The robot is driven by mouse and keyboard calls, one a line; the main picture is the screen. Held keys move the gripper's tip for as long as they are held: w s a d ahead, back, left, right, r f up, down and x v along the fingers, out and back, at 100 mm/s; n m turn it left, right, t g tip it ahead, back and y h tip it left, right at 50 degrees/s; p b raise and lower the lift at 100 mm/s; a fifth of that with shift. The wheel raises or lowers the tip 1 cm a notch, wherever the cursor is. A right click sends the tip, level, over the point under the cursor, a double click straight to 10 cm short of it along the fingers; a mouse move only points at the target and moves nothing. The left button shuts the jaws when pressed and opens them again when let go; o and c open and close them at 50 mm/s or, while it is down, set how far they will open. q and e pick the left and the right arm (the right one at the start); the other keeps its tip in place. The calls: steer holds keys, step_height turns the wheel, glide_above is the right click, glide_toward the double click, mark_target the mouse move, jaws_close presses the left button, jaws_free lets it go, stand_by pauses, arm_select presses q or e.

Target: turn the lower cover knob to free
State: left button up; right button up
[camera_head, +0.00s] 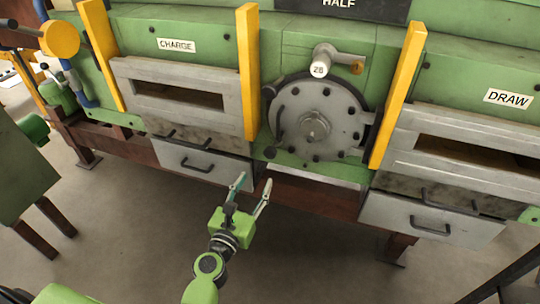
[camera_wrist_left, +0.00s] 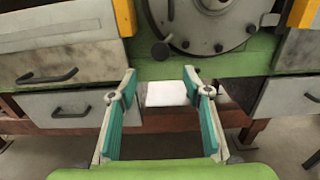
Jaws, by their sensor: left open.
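The round grey cover (camera_head: 318,118) sits in the middle of the green furnace front, with a hub at its centre and dark bolts around its rim. A dark round knob (camera_head: 269,152) sits at the cover's lower left edge; it also shows in the left wrist view (camera_wrist_left: 160,51), above and beyond my fingertips. Whether it is turned to locked or free I cannot tell. My left gripper (camera_head: 253,182) is open and empty, below the knob and apart from it. Its two teal-padded fingers (camera_wrist_left: 160,78) point toward the furnace front. My right gripper is not in view.
A pipe marked 28 (camera_head: 320,66) juts out above the cover. Yellow posts (camera_head: 248,70) (camera_head: 397,95) flank it. Drawers with black handles (camera_head: 200,160) (camera_head: 430,218) lie low on both sides. A pale ledge (camera_head: 312,177) runs below the cover. The floor in front is clear.

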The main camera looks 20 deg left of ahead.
mark_target(269, 155)
arm_select(q)
steer(key=w, duration=1.3)
steer(key=shift+w+d, duration=0.2)
steer(key=shift+w, duration=0.1)
steer(key=c, duration=1.1)
